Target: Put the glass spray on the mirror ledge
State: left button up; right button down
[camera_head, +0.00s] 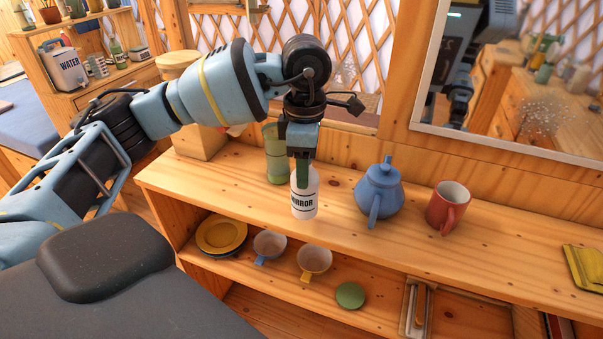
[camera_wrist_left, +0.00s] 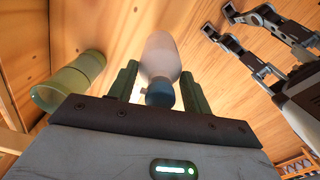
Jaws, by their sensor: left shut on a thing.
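The glass spray is a white bottle (camera_head: 304,204) with a dark label reading "MIRROR". My left gripper (camera_head: 303,172) points down and is shut on its top. In the left wrist view the white bottle (camera_wrist_left: 161,58) and its blue cap sit between the green fingers (camera_wrist_left: 160,88). The bottle is upright at the wooden shelf top (camera_head: 255,212); I cannot tell whether its base touches. The mirror (camera_head: 500,75), with a pale lower edge, hangs on the wall at upper right, above the right part of the shelf.
A green cup-like vessel (camera_head: 274,160) stands just behind the bottle. A blue teapot (camera_head: 381,190) and a red mug (camera_head: 447,206) stand to its right. A yellow cloth-like item (camera_head: 585,270) lies at far right. The shelf top between mug and cloth is clear.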

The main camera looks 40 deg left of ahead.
pick_arm(q)
jog(key=shift+w+a, duration=0.35)
jog(key=shift+a, duration=0.05)
jog(key=shift+w+a+f, duration=0.1)
jog(key=shift+a+f, duration=0.05)
jog(key=shift+f, duration=1.75)
jog(key=o, duration=1.4)
jog(key=shift+f, duration=0.1)
notch_tip(320, 180, up, 12)
jog(key=shift+r, duration=0.2)
